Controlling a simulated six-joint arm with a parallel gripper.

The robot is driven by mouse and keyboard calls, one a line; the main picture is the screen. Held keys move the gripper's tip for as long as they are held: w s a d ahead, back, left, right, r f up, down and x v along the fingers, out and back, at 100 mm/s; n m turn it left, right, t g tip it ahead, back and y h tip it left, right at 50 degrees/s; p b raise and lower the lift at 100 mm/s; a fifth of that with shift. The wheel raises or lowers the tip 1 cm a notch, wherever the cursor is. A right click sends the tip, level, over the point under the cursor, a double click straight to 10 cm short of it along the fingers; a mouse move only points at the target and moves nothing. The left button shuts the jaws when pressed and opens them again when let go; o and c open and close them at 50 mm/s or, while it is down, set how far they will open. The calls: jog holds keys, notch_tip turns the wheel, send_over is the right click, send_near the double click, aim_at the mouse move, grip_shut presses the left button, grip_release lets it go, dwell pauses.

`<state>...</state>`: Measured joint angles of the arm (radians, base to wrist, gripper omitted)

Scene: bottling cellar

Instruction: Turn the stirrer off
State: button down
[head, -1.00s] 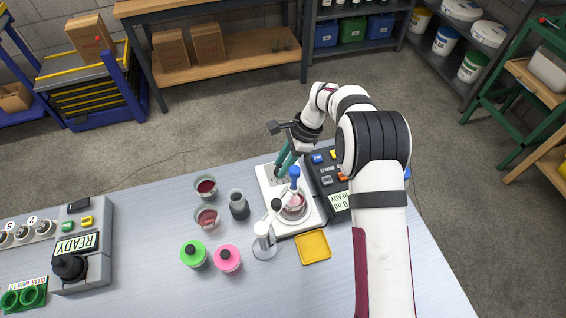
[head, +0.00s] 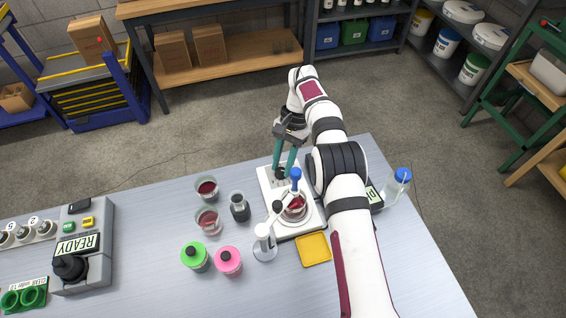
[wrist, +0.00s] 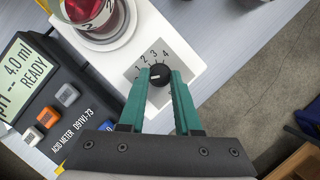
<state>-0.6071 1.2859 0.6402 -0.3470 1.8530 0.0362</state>
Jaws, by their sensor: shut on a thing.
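The stirrer (head: 266,186) is a white plate on the bench with a beaker of red liquid (head: 294,210) on it. Its black round knob (wrist: 160,74) sits on a grey dial with printed numbers, 1 to 4 readable, in the wrist view. My gripper (wrist: 161,80) has its green fingers on either side of the knob and is shut on it. In the head view my gripper (head: 282,168) reaches down to the back end of the stirrer. The lower part of the dial is hidden by the fingers; I cannot tell the knob's exact setting.
An acid meter (wrist: 50,105) reading READY stands close beside the stirrer. A white stand arm (head: 263,240) and blue-topped probe (head: 295,180) are at the beaker. A yellow tray (head: 314,250), a wash bottle (head: 397,187), glasses and green and pink bottles (head: 195,256) stand nearby.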

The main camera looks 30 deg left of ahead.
aim_at(282, 168)
jog(key=shift+n, duration=0.5)
jog(key=c, duration=0.6)
grip_release()
notch_tip(282, 168, up, 4)
jog(key=shift+a+f, duration=0.1)
jog(key=d+r, duration=0.2)
jog(key=d, duration=0.2)
jog(key=w+d+r, duration=0.1)
jog(key=d+r, duration=0.1)
jog(key=d, duration=0.1)
jog(key=w+d+r, duration=0.1)
jog(key=d+r, duration=0.2)
jog(key=d, duration=0.1)
jog(key=shift+d+r, duration=0.1)
jog(key=shift+d, duration=0.2)
